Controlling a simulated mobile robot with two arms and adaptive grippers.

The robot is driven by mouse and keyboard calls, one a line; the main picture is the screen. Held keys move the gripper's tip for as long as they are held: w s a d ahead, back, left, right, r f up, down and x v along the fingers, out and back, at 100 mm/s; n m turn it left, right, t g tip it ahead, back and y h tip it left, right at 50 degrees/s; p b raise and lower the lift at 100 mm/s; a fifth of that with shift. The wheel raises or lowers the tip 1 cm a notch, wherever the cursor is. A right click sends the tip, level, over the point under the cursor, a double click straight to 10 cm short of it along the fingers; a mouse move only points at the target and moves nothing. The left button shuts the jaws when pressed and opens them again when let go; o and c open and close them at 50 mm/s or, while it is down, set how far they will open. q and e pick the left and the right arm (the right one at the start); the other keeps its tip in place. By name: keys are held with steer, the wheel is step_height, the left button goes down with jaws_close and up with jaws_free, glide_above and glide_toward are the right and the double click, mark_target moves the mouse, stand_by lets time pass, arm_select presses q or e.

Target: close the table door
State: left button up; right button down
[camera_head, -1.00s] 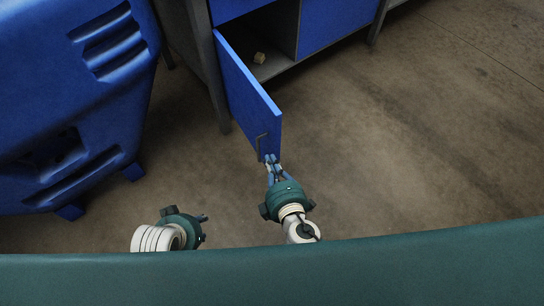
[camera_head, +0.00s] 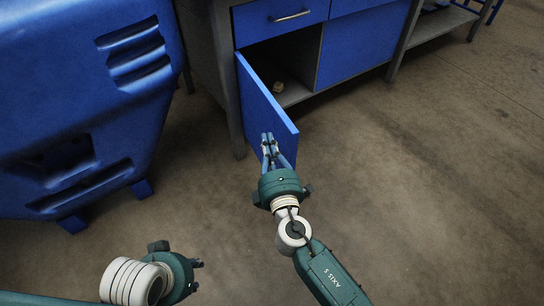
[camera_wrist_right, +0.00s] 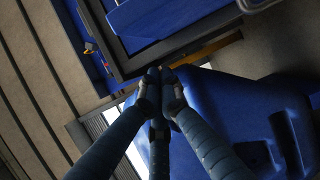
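The blue table door (camera_head: 262,105) stands swung open from the left side of the grey-framed table, in the head view. My right gripper (camera_head: 269,145) is in front of the door's face, near its free edge. The door handle is hidden behind its fingers in the head view. In the right wrist view the fingertips (camera_wrist_right: 163,82) come together, with nothing visible between them; whether they touch the door I cannot tell. My left gripper (camera_head: 197,276) is low at the left, away from the door, and its fingers show only in part.
A large blue container (camera_head: 85,100) stands at the left. The floor (camera_head: 430,170) right of my right arm is clear.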

steer(key=shift+w+d, duration=0.35)
steer(key=shift+d, duration=0.55)
steer(key=shift+w+d, duration=0.35)
steer(key=shift+d, duration=0.55)
steer(key=shift+f, duration=0.1)
